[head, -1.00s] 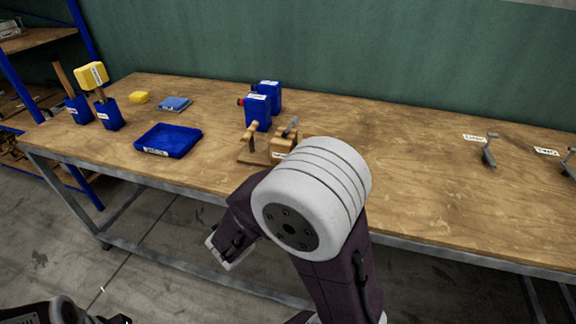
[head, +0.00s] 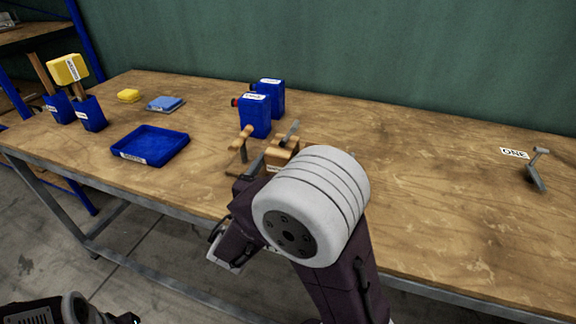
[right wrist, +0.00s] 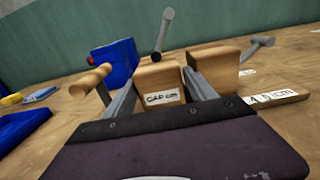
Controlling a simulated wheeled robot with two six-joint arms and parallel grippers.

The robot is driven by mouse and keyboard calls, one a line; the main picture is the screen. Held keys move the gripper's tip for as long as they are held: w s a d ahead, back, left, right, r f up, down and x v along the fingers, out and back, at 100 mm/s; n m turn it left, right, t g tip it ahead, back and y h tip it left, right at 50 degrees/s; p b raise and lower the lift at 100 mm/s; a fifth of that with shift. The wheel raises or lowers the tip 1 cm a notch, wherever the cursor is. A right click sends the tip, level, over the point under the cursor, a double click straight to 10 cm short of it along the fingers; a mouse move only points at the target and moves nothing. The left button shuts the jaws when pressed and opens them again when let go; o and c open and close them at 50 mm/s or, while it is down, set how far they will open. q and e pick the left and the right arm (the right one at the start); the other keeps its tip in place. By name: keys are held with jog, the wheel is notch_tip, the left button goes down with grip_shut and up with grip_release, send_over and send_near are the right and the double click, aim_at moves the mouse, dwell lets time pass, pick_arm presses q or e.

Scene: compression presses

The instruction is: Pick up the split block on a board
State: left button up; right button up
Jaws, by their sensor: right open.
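The split block (head: 283,150) is a wooden block on a board (head: 236,170), partly hidden by my right arm in the head view. In the right wrist view, its near-left half (right wrist: 158,88) carries a "GAP cm" label, and its other half (right wrist: 222,68) stands to the right. A grey metal handle (right wrist: 164,32) rises above it. My right gripper (right wrist: 160,77) is open, with a finger on each side of the labelled half; contact cannot be told. A wooden-knobbed part (right wrist: 92,80) stands just left of the left finger. My left gripper is out of view.
Two blue canisters (head: 253,115) stand behind the board. A blue tray (head: 150,146), a blue pad (head: 166,104), a yellow block (head: 129,96) and yellow-headed mallets (head: 68,69) are to the left. A grey handle (head: 538,170) stands at right by a "ONE" label. Table between is clear.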

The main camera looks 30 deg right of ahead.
aim_at(283, 151)
jog(key=b+x, duration=0.1)
jog(key=x, duration=0.4)
jog(key=shift+w, duration=0.15)
jog(key=shift+c, duration=0.4)
grip_shut()
